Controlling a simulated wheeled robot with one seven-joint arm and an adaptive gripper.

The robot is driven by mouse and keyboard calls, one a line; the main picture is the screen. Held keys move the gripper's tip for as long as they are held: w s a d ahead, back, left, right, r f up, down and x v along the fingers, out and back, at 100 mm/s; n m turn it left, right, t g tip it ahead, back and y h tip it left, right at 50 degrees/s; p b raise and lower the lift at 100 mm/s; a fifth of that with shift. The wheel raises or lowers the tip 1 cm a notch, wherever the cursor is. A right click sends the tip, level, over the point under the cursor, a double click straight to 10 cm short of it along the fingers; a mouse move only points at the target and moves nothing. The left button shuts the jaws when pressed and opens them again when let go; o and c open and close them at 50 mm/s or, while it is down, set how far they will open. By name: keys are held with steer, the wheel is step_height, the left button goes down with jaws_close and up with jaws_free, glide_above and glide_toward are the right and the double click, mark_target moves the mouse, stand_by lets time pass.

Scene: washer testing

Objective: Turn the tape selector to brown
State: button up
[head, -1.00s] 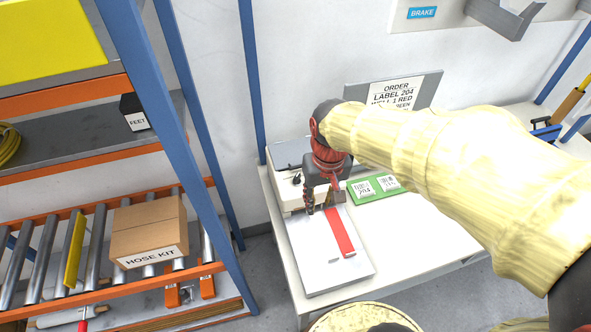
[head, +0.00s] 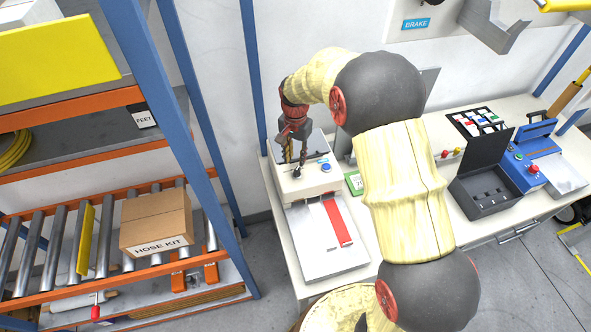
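The tape machine (head: 312,183) is a white box with a pale plate at its front, at the left end of the white table. A small black knob (head: 296,174), seemingly the tape selector, sits on its top, left of a blue button (head: 326,167). Its markings and setting are too small to read. A red tape strip (head: 338,222) lies on the front plate. My gripper (head: 295,161) points down above the machine, just behind and above the knob. Its two dark fingers are apart with nothing seen between them. I cannot tell whether they touch the knob.
A blue rack post (head: 250,80) stands close on the left. A green card (head: 354,182) lies right of the machine, partly hidden by my arm. An open black case (head: 485,185) and a blue device (head: 530,160) stand farther right on the table.

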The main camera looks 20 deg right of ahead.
mark_target(295, 172)
steer(key=shift+f, duration=3.9)
steer(key=c, duration=0.3)
steer(key=c, duration=0.4)
jaws_close()
